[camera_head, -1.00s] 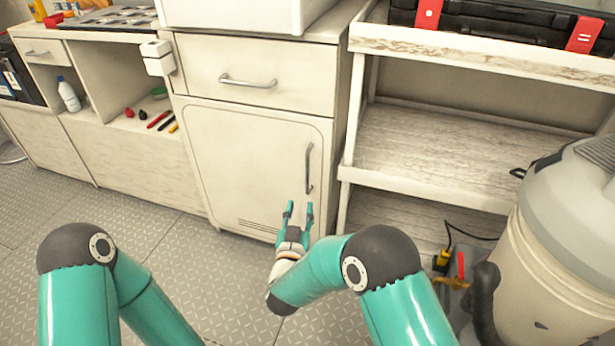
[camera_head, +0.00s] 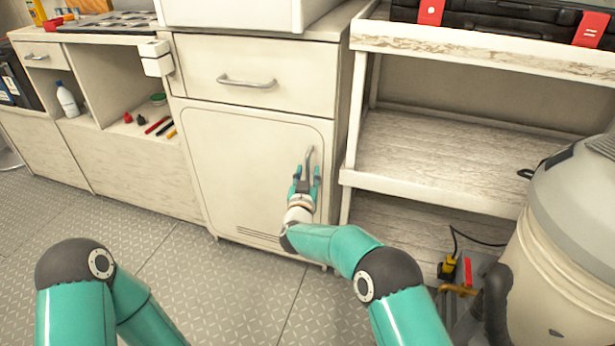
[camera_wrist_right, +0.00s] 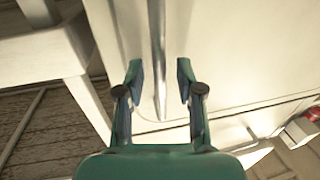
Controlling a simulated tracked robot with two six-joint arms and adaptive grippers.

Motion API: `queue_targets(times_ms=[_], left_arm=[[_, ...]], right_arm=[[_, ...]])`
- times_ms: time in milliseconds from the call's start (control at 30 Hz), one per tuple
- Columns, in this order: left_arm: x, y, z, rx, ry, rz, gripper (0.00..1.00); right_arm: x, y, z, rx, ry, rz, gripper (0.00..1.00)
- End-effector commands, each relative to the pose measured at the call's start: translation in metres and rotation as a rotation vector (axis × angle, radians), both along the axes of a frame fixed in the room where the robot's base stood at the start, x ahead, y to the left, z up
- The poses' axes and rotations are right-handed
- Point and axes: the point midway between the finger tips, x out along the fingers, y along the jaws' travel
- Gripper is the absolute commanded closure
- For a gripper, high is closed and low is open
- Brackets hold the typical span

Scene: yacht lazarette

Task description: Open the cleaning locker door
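The cleaning locker door (camera_head: 243,165) is a cream panel below a drawer, and it is shut. Its vertical bar handle (camera_head: 309,160) is on the door's right side. My right gripper (camera_head: 306,175) is open at the lower part of the handle. In the right wrist view, the open fingers (camera_wrist_right: 160,75) stand on either side of the handle bar (camera_wrist_right: 158,60), with gaps on both sides. The left gripper is out of view; only my left arm shows at the lower left of the head view.
A drawer with a handle (camera_head: 247,82) is above the door. White open shelving (camera_head: 440,165) stands directly right of the locker. A large grey and cream canister (camera_head: 570,240) is at the far right. The floor (camera_head: 230,270) before the locker is clear.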

Motion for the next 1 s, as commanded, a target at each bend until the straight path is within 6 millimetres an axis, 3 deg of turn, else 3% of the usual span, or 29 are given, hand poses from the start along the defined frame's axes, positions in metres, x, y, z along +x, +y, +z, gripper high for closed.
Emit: queue_targets(times_ms=[300,533,1000], left_arm=[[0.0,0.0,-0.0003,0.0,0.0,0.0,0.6],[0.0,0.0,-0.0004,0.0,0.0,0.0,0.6],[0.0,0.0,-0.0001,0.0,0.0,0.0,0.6]], right_arm=[[0.0018,-0.0002,-0.0002,0.0,0.001,0.0,0.63],[0.0016,-0.0001,-0.0002,0.0,0.001,0.001,1.0],[0.0013,-0.0011,0.0,-0.001,0.001,-0.001,1.0]])
